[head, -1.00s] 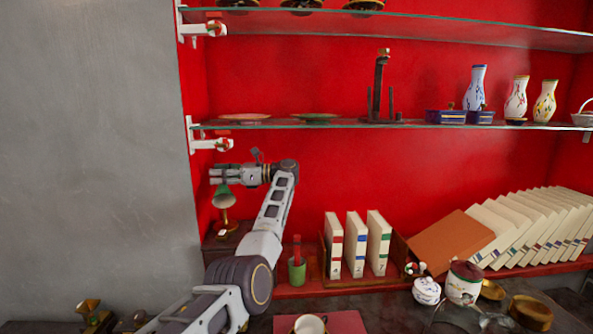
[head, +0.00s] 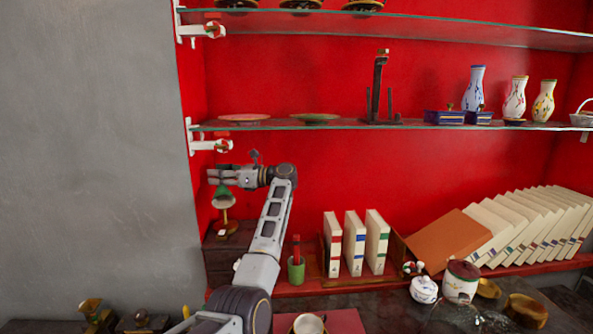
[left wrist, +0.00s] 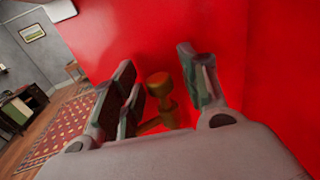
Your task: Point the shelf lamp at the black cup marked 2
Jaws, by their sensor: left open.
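The shelf lamp has a green shade (head: 222,198) on a brass stand (head: 224,226). It stands at the left end of the shelf, in front of the red wall. My left gripper (head: 216,178) is at the top of the shade, with its fingers spread. In the left wrist view, a brass knob and stem (left wrist: 160,92), seemingly part of the lamp, show between the open fingers; contact cannot be told. A cup (head: 308,324) with a pale inside shows at the bottom edge; no mark on it is legible. My right gripper is out of view.
A glass shelf (head: 340,124) with plates and vases is above my left gripper. A green pot (head: 296,270) and upright books (head: 355,243) stand right of my forearm. A grey wall (head: 90,150) is to the left.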

